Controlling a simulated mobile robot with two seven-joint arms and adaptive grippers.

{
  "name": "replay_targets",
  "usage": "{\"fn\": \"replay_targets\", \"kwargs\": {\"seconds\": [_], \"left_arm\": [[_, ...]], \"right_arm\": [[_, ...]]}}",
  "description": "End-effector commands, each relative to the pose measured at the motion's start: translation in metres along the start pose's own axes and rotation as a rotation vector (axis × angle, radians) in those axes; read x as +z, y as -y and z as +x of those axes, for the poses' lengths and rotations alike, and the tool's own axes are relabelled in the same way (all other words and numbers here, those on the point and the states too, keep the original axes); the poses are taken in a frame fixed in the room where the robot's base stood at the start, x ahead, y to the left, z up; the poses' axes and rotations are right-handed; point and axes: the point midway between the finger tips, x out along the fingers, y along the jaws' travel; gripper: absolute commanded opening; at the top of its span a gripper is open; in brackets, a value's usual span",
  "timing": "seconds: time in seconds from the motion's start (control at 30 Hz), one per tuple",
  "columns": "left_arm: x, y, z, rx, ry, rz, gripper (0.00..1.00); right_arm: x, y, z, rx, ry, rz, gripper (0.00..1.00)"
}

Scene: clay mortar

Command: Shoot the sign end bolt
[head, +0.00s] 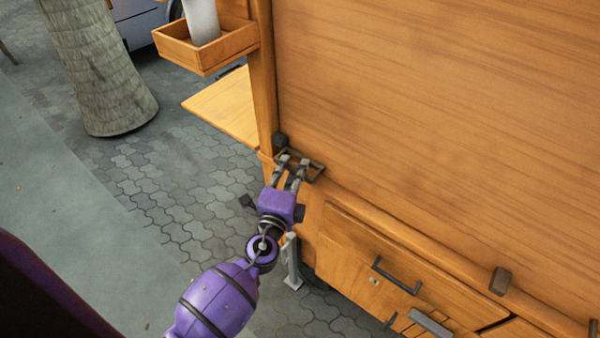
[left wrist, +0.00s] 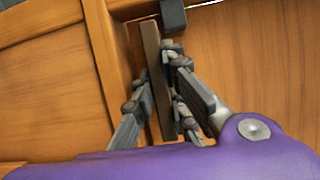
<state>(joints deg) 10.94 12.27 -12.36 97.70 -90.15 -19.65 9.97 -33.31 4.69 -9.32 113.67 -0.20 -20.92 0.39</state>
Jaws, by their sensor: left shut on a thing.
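The end bolt (head: 314,170) is a dark metal piece at the lower left corner of the large wooden panel (head: 430,110). My left gripper (head: 293,162), purple with grey fingers, is at this bolt and shut on it. In the left wrist view the bolt's flat brown bar (left wrist: 153,75) stands between the two fingers (left wrist: 158,105), with a dark block (left wrist: 172,15) above it. The fingers hide part of the bolt, and I cannot tell how far it is slid. My right gripper is not in view.
A drawer front with a dark handle (head: 396,275) lies below the panel to the right. A small wooden box (head: 207,50) and a wooden shelf (head: 226,106) stick out at the left. A tree trunk (head: 98,65) stands on the paving.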

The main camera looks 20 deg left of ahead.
Motion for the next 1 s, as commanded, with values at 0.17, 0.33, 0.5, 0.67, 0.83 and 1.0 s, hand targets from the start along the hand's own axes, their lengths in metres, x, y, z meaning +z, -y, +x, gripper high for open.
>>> {"fn": "replay_targets", "kwargs": {"seconds": [0.17,0.33,0.5,0.67,0.83,1.0], "left_arm": [[0.025,-0.004,0.01,0.002,0.0,0.002,0.0],[0.03,-0.001,0.012,0.0,0.002,0.001,0.0],[0.031,0.0,0.012,-0.001,0.005,0.002,0.15],[0.03,0.0,0.012,-0.002,0.003,0.002,0.33],[0.029,0.0,0.012,-0.002,0.002,0.001,0.33],[0.028,0.0,0.008,-0.001,0.001,0.001,0.33]], "right_arm": [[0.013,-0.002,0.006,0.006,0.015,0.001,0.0],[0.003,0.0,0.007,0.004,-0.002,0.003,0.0],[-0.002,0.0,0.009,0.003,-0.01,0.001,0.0],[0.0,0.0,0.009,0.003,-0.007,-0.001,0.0],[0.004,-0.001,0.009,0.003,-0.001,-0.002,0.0],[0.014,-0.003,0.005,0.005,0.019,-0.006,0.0]]}}
